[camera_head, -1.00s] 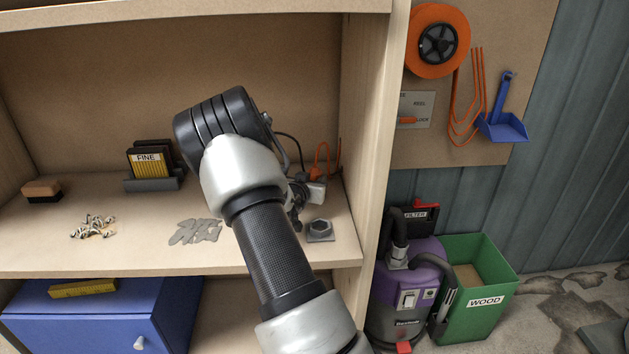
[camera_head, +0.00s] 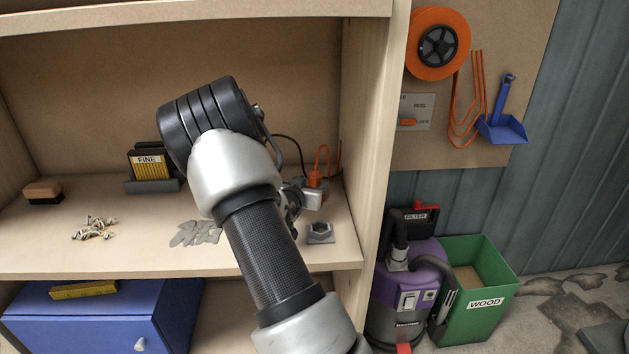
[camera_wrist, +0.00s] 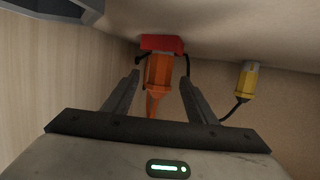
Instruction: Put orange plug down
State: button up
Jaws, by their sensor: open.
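The orange plug (camera_wrist: 158,75) is in the wrist view, between the two fingers of my gripper (camera_wrist: 160,86), with a gap on each side. Its far end meets a red block (camera_wrist: 162,43), and its orange cord runs back toward my palm. In the head view the orange plug (camera_head: 315,179) stands at the right rear of the shelf, its cord looping above it. My gripper (camera_head: 303,198) is beside it there, partly hidden behind my wrist. The fingers are open.
A yellow plug (camera_wrist: 247,80) with a black cord is to the right in the wrist view. The shelf's right side wall (camera_head: 365,150) is close.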

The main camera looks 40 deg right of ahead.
jog(key=v, duration=0.7)
jog(key=shift+s+a+r+p, duration=0.2)
jog(key=shift+a+p, duration=0.1)
jog(key=shift+p, duration=0.1)
jog(key=shift+s+a+r, duration=0.1)
jog(key=shift+a, duration=0.2)
jog(key=s+a+r+n+y, duration=0.25)
jog(key=a+r+y, duration=0.35)
jog(key=a, duration=0.5)
jog(key=s+a+r+n+y, duration=0.25)
jog(key=a+r+y, duration=0.25)
jog(key=a, duration=0.6)
jog(key=s+a+r+n+g, duration=0.1)
jog(key=s+a+r+n, duration=0.1)
jog(key=s, duration=0.9)
jog(key=s+a+r+n+g, duration=0.2)
jog(key=s+a+n, duration=0.1)
jog(key=s, duration=0.9)
jog(key=shift+a+r+n+y, duration=0.3)
jog(key=shift+a+n+y, duration=0.1)
jog(key=shift+a, duration=0.2)
